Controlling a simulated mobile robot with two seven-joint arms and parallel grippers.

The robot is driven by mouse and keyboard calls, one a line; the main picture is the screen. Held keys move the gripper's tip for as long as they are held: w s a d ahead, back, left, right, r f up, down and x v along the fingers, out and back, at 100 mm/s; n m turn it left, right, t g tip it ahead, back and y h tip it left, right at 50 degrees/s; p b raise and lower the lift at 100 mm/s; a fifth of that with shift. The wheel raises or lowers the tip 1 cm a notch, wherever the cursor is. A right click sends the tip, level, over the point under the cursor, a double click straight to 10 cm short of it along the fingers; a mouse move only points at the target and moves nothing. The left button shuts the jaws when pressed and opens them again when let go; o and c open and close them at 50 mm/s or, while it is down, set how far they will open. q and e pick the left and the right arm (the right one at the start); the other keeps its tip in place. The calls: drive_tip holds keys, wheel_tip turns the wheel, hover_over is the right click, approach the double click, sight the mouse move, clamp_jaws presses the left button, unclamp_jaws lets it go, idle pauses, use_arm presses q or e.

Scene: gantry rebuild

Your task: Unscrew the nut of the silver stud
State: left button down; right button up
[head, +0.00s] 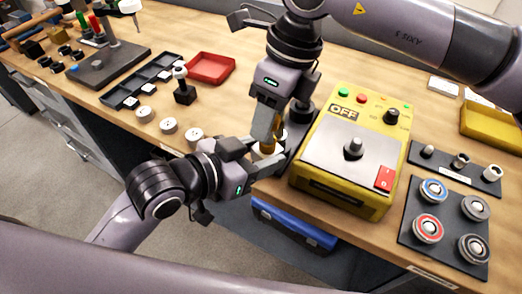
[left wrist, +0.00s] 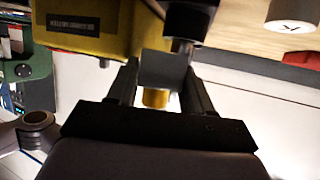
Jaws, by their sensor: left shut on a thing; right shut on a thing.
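My left gripper (head: 262,150) reaches in from the left, low over the table's front edge. My right gripper (head: 274,132) comes down from above and meets it there. Both are shut around a small gold-coloured piece (head: 268,148) beside the yellow box. In the left wrist view the gold-coloured piece (left wrist: 155,98) shows between the fingers of my left gripper (left wrist: 160,95), below a grey block (left wrist: 163,70) that covers part of it. The fingers hide where one part ends and another begins. I cannot make out which part is the silver stud or its nut.
A yellow box (head: 325,187) marked OFF stands close to the right of the grippers. A dark board (head: 448,228) with several round pieces lies at the right. A red tray (head: 232,68), a black divided tray (head: 118,97) and white discs (head: 169,126) lie left. A blue case (head: 292,225) is below.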

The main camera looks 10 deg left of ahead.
drive_tip(key=shift+r, duration=0.65)
drive_tip(key=shift+r, duration=0.35)
drive_tip(key=shift+a+v, duration=0.2)
drive_tip(key=shift+v, duration=0.75)
drive_tip(key=shift+a+v, duration=0.25)
drive_tip(key=shift+v, duration=0.7)
drive_tip(key=shift+s+r, duration=0.1)
drive_tip(key=shift+s, duration=0.1)
use_arm(q)
drive_tip(key=shift+s, duration=0.1)
